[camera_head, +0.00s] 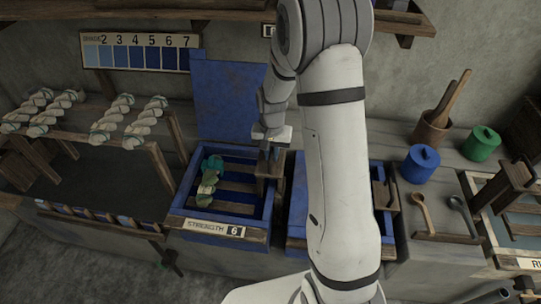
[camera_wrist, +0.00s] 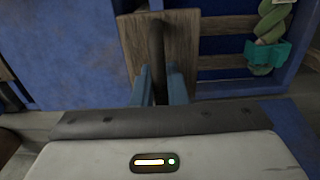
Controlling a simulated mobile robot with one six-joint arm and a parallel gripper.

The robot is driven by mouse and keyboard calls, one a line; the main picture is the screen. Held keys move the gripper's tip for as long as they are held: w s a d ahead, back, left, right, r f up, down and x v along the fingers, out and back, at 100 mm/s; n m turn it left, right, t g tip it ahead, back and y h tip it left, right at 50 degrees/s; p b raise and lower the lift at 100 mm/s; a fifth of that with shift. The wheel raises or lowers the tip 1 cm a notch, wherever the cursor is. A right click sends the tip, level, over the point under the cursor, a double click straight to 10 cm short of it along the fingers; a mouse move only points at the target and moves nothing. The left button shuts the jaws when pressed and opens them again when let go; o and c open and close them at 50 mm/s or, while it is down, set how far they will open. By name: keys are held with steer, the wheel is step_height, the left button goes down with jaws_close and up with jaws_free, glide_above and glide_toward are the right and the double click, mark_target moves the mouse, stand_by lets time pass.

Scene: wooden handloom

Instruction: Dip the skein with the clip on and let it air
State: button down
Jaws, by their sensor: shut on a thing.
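The skein (camera_head: 207,188), greenish and cream, lies on the wooden slats of the open blue vat (camera_head: 178,206) labelled "STRENGTH 6". A teal clip (camera_head: 213,163) is on its upper end. The wrist view shows part of the skein (camera_wrist: 272,22) and the clip (camera_wrist: 265,53) at the upper right. My gripper (camera_head: 272,150) is at the vat's right edge, apart from the skein. In the wrist view its fingers (camera_wrist: 159,85) are shut on a dark upright handle (camera_wrist: 157,45) in front of a wooden block (camera_wrist: 183,45). The fingertips are partly hidden in the head view.
Several pale skeins (camera_head: 112,118) hang on a rack at left. A blue panel (camera_head: 228,95) stands behind the vat. A second blue vat (camera_head: 297,230) is partly hidden by my arm.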

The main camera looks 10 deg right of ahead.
steer(key=shift+w+r+p, duration=0.15)
steer(key=shift+r+p, duration=1.85)
steer(key=shift+r, duration=1.75)
steer(key=shift+c, duration=1)
jaws_free()
step_height(320, 180, up, 7)
steer(key=p, duration=0.4)
steer(key=shift+s, duration=0.2)
